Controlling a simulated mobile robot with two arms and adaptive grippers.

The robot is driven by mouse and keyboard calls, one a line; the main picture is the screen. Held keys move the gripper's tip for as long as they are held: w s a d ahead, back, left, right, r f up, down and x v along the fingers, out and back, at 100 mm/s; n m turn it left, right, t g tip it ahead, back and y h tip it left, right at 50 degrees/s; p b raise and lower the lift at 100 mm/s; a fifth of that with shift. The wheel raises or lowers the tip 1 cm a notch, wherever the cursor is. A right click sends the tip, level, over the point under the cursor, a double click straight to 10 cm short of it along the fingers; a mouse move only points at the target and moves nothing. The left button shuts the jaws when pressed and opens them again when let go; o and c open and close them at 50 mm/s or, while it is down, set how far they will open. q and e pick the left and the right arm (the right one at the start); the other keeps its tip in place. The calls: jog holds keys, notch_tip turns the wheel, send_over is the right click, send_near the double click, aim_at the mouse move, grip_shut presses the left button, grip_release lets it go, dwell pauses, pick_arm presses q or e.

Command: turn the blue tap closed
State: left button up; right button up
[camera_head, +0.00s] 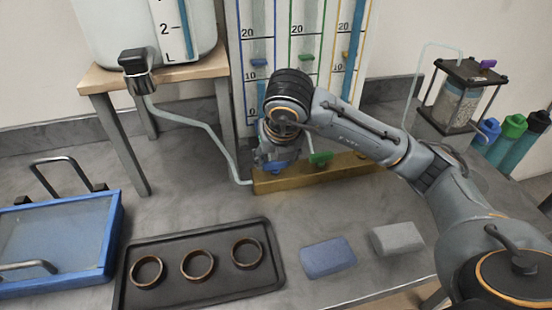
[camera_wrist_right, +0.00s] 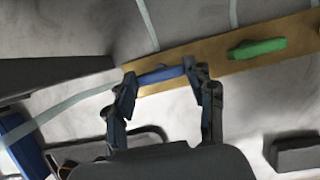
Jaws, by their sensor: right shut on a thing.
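The blue tap (camera_wrist_right: 161,75) is on a brass manifold bar (camera_wrist_right: 215,72), and in the right wrist view its handle lies roughly along the bar. My right gripper (camera_wrist_right: 160,78) is shut on the blue handle, with one finger at each end. In the head view my right gripper (camera_head: 277,160) reaches down to the left part of the bar and hides most of the blue tap. A green tap (camera_wrist_right: 257,48) sits further along the bar, apart from my fingers; it also shows in the head view (camera_head: 320,159). My left gripper is not in view.
Behind the bar stands a panel of blue, green and yellow gauges (camera_head: 302,25). A wooden stand (camera_head: 185,72) carries a tank at left. In front are a tray (camera_head: 215,290) with three rings, a blue block (camera_head: 328,257) and a grey block (camera_head: 397,239).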

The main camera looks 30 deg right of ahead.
jog(key=o, duration=1.2)
jog(key=shift+c, duration=0.2)
jog(key=shift+r, duration=0.1)
jog(key=v, duration=1.1)
jog(key=shift+s+r, duration=0.3)
jog(key=shift+r, duration=0.05)
